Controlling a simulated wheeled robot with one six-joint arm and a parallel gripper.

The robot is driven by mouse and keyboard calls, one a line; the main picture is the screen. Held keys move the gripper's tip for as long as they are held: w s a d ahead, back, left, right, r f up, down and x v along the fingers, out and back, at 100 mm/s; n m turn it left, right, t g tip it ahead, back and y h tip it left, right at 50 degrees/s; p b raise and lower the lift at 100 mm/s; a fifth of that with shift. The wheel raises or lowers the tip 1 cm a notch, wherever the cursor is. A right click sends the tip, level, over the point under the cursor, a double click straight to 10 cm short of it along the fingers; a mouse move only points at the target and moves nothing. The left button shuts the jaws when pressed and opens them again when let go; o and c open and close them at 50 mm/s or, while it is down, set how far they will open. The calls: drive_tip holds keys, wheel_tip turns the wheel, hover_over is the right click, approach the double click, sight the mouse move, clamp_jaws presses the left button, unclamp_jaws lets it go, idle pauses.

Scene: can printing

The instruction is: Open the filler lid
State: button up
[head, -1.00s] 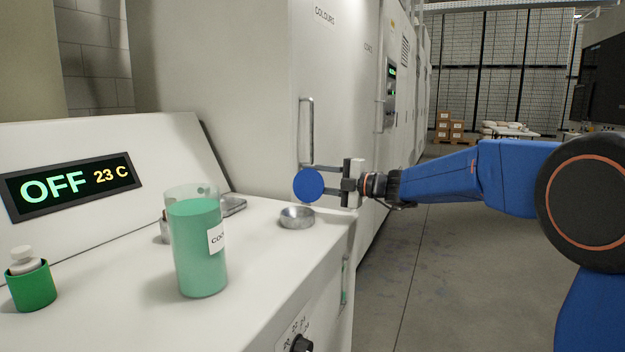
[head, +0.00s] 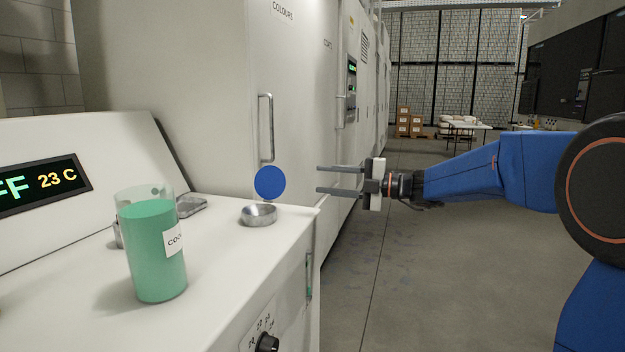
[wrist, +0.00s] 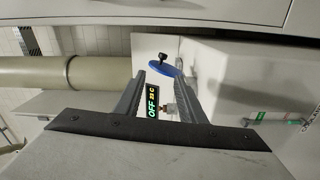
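The blue round filler lid (head: 270,183) stands upright, raised at the back of the metal filler neck (head: 259,215) on the white machine top. In the wrist view the lid (wrist: 165,69) appears as a tilted disc with a black knob, beyond my fingertips. My gripper (head: 318,179) is to the right of the lid, apart from it, with its two fingers spread and nothing between them. In the wrist view my gripper (wrist: 164,86) also shows both fingers wide apart.
A clear cup of green liquid (head: 157,250) stands on the white machine top (head: 215,265), left of the filler neck. A tall white cabinet (head: 215,120) with a vertical handle (head: 266,128) rises behind. The floor to the right is clear.

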drive_tip(key=shift+s+d, duration=0.25)
drive_tip(key=shift+d, duration=0.35)
